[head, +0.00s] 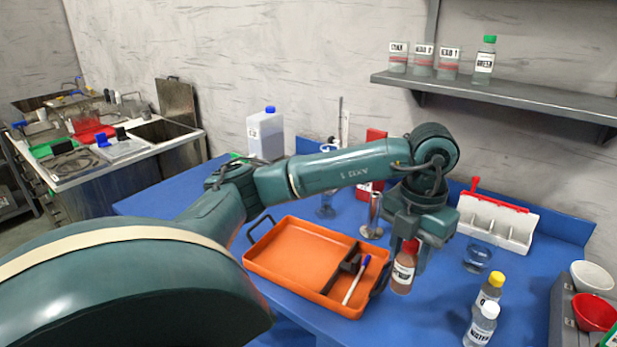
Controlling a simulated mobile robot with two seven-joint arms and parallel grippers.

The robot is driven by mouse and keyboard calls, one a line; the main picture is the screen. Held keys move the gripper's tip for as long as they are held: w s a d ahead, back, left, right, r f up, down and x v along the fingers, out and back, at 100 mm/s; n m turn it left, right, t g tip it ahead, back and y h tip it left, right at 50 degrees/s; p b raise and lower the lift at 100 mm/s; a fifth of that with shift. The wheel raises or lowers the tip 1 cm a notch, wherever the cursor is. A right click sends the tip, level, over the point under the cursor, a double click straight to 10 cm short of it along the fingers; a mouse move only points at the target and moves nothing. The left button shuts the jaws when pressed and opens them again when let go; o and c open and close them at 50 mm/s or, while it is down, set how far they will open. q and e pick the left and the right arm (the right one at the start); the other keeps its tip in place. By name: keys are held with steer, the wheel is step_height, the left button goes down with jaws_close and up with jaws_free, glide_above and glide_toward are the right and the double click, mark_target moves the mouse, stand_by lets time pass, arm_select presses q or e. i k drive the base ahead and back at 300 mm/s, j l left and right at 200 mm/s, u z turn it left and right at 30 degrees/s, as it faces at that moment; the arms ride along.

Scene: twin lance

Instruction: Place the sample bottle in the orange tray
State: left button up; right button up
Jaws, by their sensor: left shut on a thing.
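The orange tray (290,256) lies on the blue bench, with a black object and a blue-capped white marker (356,280) at its right end. A small bottle with a red cap and brownish contents (403,273), which I take for the sample bottle, is upright just right of the tray. Its label is too small to read. My left gripper (411,250) reaches over the tray, points down and is shut on this bottle near its cap. Whether the bottle touches the bench is hard to tell. My right gripper is not in view.
A yellow-capped bottle (489,288) and a white-capped bottle (482,325) stand at the front right. A glass beaker (478,257), white rack (497,223) and metal cylinder (373,216) are nearby. The tray's left and middle are clear. A shelf (500,92) hangs behind.

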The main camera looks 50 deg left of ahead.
mark_target(287, 238)
steer(key=k+j+z, duration=0.1)
steer(key=j, duration=0.35)
steer(key=k+j+z, duration=0.1)
steer(key=j, duration=0.3)
steer(key=k+j+z, duration=0.1)
steer(key=j, duration=0.35)
steer(key=k+j+z, duration=0.1)
steer(key=k+j, duration=0.15)
steer(key=j, duration=0.15)
steer(key=k+j+z, duration=0.1)
steer(key=j, duration=0.25)
steer(key=k, duration=0.05)
